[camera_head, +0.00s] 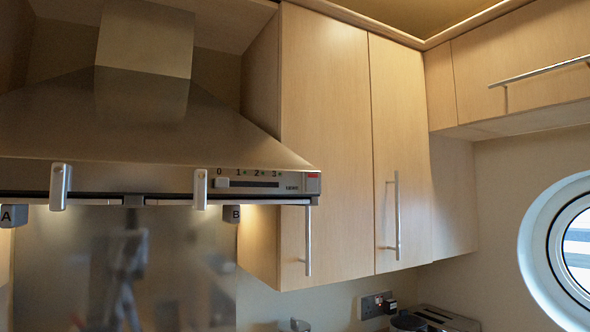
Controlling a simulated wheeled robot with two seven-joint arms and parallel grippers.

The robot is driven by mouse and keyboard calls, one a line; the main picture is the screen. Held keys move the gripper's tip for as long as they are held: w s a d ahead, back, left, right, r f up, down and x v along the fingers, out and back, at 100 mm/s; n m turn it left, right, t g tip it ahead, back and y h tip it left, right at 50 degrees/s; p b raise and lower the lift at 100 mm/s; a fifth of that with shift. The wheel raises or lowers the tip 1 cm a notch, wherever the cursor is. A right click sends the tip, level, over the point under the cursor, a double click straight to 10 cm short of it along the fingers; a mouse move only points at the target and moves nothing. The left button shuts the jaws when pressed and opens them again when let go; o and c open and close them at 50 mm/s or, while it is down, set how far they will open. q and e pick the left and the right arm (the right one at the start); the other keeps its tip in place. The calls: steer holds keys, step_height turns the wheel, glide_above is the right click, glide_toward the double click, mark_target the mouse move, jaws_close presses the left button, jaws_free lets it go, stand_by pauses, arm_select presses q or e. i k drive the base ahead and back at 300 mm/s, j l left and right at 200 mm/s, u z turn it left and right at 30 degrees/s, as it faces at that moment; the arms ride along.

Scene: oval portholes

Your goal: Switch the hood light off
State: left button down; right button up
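The metal range hood (60,115) fills the left side of the head view. Its front strip carries a slider panel (254,184) marked 0 to 3, with the slider knob (222,183) near the 0 end. A small red switch (312,177) sits at the panel's right end; its position is too small to tell. The hood light looks lit: pale strips show along the lower edge and a warm glow falls on the cabinet side and backsplash. Two silver upright clips hang on the front edge. Neither of my grippers is in view.
Wooden wall cabinets (325,130) with bar handles stand right of the hood, shut. Blocks marked A (14,216) and B (231,213) hang under the hood. A toaster (440,319), a wall socket (376,304) and an oval porthole (540,250) are at the right.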

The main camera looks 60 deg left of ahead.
mark_target(311, 179)
steer(key=u, duration=2.65)
